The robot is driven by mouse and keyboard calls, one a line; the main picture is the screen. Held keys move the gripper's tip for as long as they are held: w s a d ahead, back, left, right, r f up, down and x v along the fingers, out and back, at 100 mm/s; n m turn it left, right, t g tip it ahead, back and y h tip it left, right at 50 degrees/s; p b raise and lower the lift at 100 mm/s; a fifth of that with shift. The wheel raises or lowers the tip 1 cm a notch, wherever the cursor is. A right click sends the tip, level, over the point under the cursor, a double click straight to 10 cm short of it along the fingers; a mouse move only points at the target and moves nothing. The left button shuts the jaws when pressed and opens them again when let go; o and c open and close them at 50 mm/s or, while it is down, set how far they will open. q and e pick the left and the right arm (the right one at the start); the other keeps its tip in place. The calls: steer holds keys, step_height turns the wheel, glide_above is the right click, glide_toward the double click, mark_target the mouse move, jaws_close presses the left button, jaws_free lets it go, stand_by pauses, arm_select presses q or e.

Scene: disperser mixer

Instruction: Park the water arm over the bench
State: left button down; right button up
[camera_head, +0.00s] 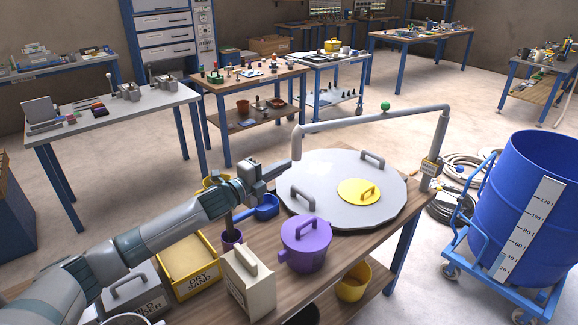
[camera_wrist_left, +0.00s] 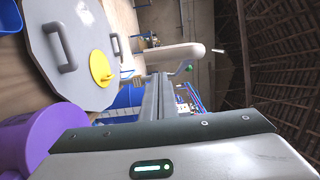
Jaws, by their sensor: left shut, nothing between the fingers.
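The water arm (camera_head: 375,119) is a grey pipe on an upright post at the bench's far right corner. It reaches left, with a green ball (camera_head: 385,105) on top and a down-turned spout (camera_head: 297,143) at its left end. The spout shows beside the far left rim of the round grey lid; its exact height is unclear. My left gripper (camera_head: 280,169) is shut and empty, just left of and below the spout; I cannot tell whether they touch. In the left wrist view the shut fingers (camera_wrist_left: 160,90) point toward the pale pipe (camera_wrist_left: 176,56). My right gripper is not seen.
The wooden bench (camera_head: 362,244) holds the grey lid (camera_head: 325,208) with a yellow hatch (camera_head: 358,191), a purple lidded pot (camera_head: 306,244), a beige canister (camera_head: 248,279) and a dry sand box (camera_head: 188,266). A blue drum (camera_head: 510,190) stands right of the bench.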

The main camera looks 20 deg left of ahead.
arm_select(q)
steer(key=s+a+b, duration=0.3)
steer(key=s+a, duration=0.2)
steer(key=shift+s, duration=0.3)
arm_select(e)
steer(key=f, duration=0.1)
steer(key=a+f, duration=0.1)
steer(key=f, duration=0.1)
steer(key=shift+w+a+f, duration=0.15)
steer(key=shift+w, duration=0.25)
arm_select(q)
steer(key=shift+a, duration=0.15)
